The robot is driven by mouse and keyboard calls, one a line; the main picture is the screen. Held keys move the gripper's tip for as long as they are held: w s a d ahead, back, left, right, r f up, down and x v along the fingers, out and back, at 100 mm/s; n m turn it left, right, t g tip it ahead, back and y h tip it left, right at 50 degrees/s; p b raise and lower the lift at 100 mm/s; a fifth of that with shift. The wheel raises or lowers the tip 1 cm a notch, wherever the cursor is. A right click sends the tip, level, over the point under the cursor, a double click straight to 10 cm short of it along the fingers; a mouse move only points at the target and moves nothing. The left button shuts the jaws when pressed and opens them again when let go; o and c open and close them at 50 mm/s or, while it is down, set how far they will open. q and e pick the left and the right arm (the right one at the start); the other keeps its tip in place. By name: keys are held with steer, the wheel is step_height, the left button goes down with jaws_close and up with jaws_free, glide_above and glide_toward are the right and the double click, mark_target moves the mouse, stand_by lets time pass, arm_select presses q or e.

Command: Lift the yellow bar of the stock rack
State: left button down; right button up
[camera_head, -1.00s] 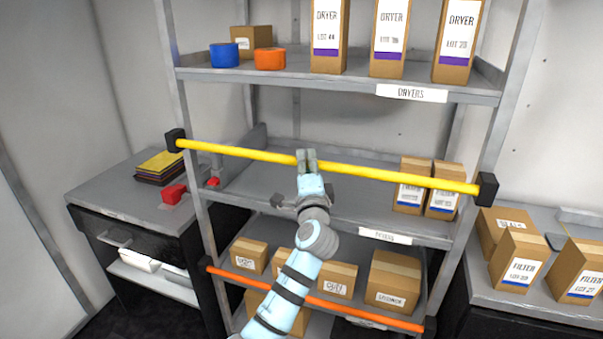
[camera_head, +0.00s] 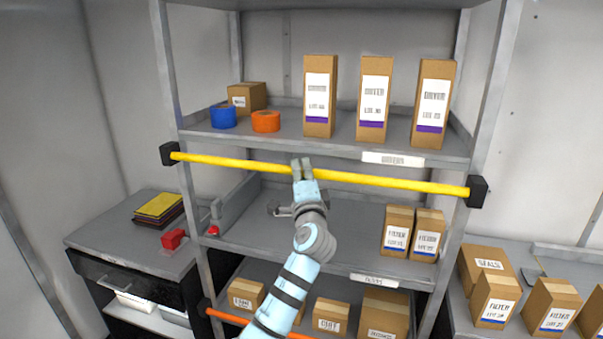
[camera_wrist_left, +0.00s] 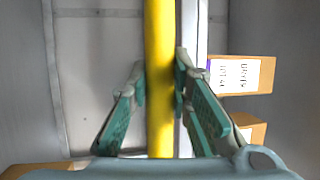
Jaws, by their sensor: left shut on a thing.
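The yellow bar (camera_head: 390,181) spans the front of the stock rack (camera_head: 187,215), just below the upper shelf's edge. Black end pieces sit at its left end (camera_head: 168,154) and right end (camera_head: 477,191). My left gripper (camera_head: 302,168) is shut on the bar a little left of its middle. In the left wrist view the bar (camera_wrist_left: 160,60) runs up the picture between the two green-padded fingers. My right gripper is in neither view.
Filter boxes (camera_head: 397,232) stand on the shelf below. An orange bar (camera_head: 228,317) crosses lower down. Side counters flank the rack.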

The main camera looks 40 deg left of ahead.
arm_select(q)
steer(key=c, duration=1.4)
jaws_free()
steer(key=shift+c, duration=0.2)
steer(key=shift+d+f, duration=0.1)
steer(key=v, duration=1.2)
